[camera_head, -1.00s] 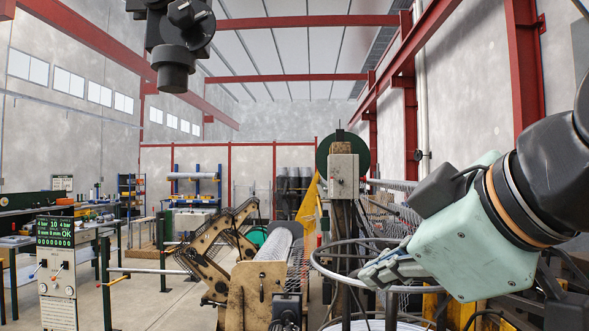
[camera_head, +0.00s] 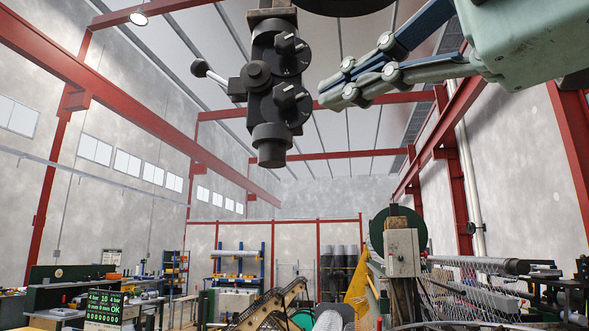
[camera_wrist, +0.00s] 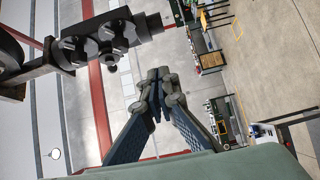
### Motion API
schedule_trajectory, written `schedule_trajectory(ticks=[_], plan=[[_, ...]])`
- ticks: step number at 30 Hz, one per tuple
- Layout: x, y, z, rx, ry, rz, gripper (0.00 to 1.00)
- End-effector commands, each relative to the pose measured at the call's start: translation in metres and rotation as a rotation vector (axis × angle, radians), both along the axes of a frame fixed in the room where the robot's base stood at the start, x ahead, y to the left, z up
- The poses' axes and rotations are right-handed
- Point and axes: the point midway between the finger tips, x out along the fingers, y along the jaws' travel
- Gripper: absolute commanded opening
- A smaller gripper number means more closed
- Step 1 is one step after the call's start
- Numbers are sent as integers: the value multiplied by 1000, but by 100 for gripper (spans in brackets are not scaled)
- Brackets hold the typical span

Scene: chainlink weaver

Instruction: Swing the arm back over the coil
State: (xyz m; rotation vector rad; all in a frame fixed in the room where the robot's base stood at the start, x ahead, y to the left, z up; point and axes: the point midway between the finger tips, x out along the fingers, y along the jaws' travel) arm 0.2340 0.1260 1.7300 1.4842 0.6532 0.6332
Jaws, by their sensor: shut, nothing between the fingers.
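My gripper (camera_head: 335,92) is at the upper right of the head view, raised high with its pale green body at the right edge. Its fingers point left and are shut with nothing between them. The wrist view shows the closed fingertips (camera_wrist: 157,88) against the distant hall. I cannot make out the coil clearly. A thin grey curved rim (camera_head: 440,325) shows at the bottom edge of the head view, well below my gripper; most of it is cut off.
A black hanging device with knobs (camera_head: 275,90) is just left of my fingers; it is also at upper left in the wrist view (camera_wrist: 105,40). A grey box on a post (camera_head: 402,253) and wire mesh (camera_head: 455,290) stand below. Open air lies between.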

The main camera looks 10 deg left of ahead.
Motion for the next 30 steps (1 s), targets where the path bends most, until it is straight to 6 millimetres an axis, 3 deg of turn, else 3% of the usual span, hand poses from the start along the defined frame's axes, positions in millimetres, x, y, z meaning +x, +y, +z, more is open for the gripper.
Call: schedule_trajectory(ticks=[16, 30], plan=[[4, 6, 3, -6, -15, 5, 0], [66, 74, 4, -7, -12, 4, 0]])
